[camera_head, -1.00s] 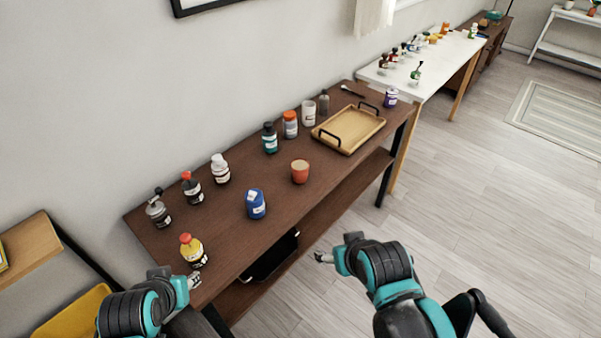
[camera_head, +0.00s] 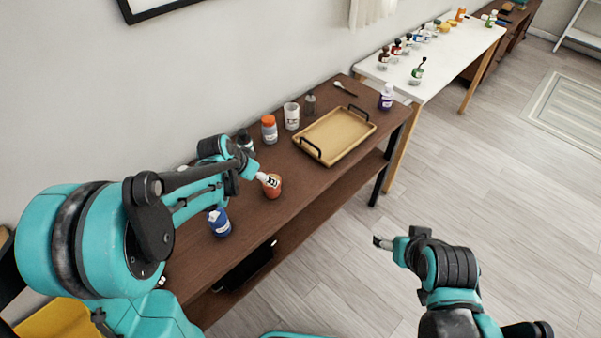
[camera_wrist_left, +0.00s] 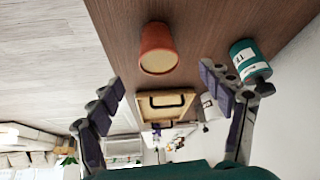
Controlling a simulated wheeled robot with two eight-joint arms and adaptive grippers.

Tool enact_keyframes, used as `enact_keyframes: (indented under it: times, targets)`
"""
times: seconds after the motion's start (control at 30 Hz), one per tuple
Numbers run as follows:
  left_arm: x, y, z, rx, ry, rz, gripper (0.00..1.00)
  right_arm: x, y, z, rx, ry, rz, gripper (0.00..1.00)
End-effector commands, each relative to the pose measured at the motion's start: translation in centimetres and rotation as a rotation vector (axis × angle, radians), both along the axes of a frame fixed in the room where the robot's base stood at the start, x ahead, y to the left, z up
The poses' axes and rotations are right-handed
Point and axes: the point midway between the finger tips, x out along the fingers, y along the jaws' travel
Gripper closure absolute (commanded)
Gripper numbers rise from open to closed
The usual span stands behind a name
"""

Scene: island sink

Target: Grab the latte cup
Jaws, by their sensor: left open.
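The latte cup looks like a small orange-red cup (camera_head: 273,187) standing on the brown wooden table. My left gripper (camera_head: 267,180) is right at the cup in the head view and partly covers it. In the left wrist view the cup (camera_wrist_left: 157,50) appears upside down beyond the open fingers of my left gripper (camera_wrist_left: 165,98), between their lines and apart from both. The left gripper is empty. My right gripper (camera_head: 382,242) is off the table's front side, over the floor; its fingers are too small to judge.
A blue bottle (camera_head: 219,222) stands left of the cup. An orange-capped bottle (camera_head: 269,130), a white cup (camera_head: 291,116) and a wooden tray (camera_head: 335,136) stand behind and to the right. A teal jar (camera_wrist_left: 249,61) is near one finger in the wrist view.

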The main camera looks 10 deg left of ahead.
Motion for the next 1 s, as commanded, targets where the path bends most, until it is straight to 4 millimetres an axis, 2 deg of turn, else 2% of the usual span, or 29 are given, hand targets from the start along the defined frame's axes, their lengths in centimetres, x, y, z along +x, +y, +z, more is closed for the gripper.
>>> enact_keyframes:
  times: [0.47, 0.7, 0.97, 1.0]
  targets:
    - [2.1, -0.6, -4.2, -0.001, 0.0, -0.017, 0.21, 0.0, 0.0, -1.7, 0.0, 0.0, 0.0, 0.28]
    - [3.5, -1.4, -7.5, -0.002, 0.0, -0.017, 0.21, 0.0, 0.0, -3.5, 0.0, 0.0, 0.0, 0.28]
    - [3.7, -1.5, -7.6, -0.002, 0.0, -0.015, 0.21, 0.0, 0.0, -3.4, 0.0, 0.0, 0.0, 0.28]
    - [3.7, -1.5, -7.6, -0.002, 0.0, -0.015, 0.31, 0.0, 0.0, -3.4, 0.0, 0.0, 0.0, 0.28]
